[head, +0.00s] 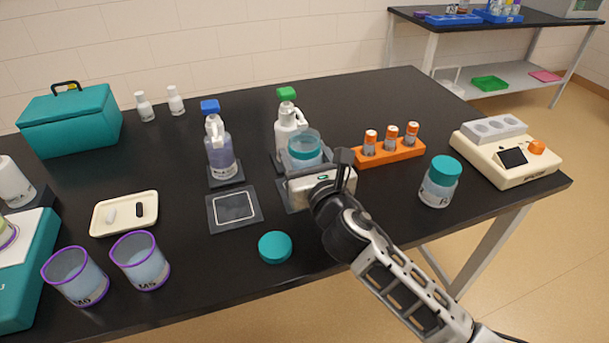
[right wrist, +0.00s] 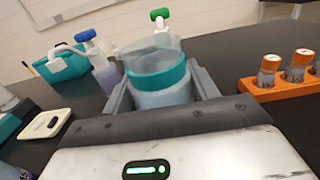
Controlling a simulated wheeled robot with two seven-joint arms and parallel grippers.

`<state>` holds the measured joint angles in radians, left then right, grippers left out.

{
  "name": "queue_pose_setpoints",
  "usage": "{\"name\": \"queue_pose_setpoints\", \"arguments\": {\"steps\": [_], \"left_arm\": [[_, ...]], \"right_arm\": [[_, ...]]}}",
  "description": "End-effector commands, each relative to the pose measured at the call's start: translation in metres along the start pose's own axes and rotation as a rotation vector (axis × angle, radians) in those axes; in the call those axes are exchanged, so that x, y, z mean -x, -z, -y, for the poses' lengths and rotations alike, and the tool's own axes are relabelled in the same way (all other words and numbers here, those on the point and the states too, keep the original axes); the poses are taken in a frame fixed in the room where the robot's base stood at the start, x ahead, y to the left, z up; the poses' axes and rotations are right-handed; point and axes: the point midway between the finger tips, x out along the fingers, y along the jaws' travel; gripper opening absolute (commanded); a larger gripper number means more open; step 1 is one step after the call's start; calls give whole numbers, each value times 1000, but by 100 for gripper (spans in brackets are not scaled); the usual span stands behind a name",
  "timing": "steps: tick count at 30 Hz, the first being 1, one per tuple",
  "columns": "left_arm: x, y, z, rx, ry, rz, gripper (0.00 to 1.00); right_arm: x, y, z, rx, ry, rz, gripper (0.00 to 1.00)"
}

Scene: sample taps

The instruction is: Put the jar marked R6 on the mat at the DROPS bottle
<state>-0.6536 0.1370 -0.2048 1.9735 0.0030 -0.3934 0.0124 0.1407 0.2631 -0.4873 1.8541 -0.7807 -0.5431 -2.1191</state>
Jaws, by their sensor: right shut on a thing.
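My right gripper (head: 322,172) is shut on an open, teal-rimmed jar (head: 304,148). The jar is upright, in front of the green-topped bottle (head: 288,122), over or on a dark mat (head: 291,197) mostly hidden by the gripper. I cannot tell whether the jar touches the mat. In the right wrist view the jar (right wrist: 160,85) sits between the fingers; its label is hidden. A blue-topped bottle (head: 219,150) stands left, behind an empty mat with a white square outline (head: 234,208). I cannot read which bottle says DROPS. My left gripper is out of view.
A loose teal lid (head: 275,247) lies near the front edge. A teal-lidded jar (head: 440,182) stands right, by an orange rack (head: 390,153) of vials and a cream device (head: 505,155). Left are purple-rimmed cups (head: 140,262), a cream tray (head: 124,214) and a teal case (head: 72,120).

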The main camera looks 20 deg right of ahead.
Motion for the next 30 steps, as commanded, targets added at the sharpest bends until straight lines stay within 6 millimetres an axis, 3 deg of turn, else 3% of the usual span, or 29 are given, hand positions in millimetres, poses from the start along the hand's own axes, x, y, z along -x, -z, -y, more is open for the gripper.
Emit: {"name": "queue_pose_setpoints", "arguments": {"steps": [1,6,11,18,30], "left_arm": [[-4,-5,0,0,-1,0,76],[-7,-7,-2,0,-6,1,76],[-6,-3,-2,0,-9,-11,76],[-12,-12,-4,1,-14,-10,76],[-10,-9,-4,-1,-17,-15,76]], "right_arm": [[-7,15,2,-1,1,-5,30],[-25,35,8,-3,0,-1,30],[-31,43,10,-1,0,0,30],[-35,74,10,-5,-1,-3,30],[-35,79,11,1,-1,-1,30]]}}
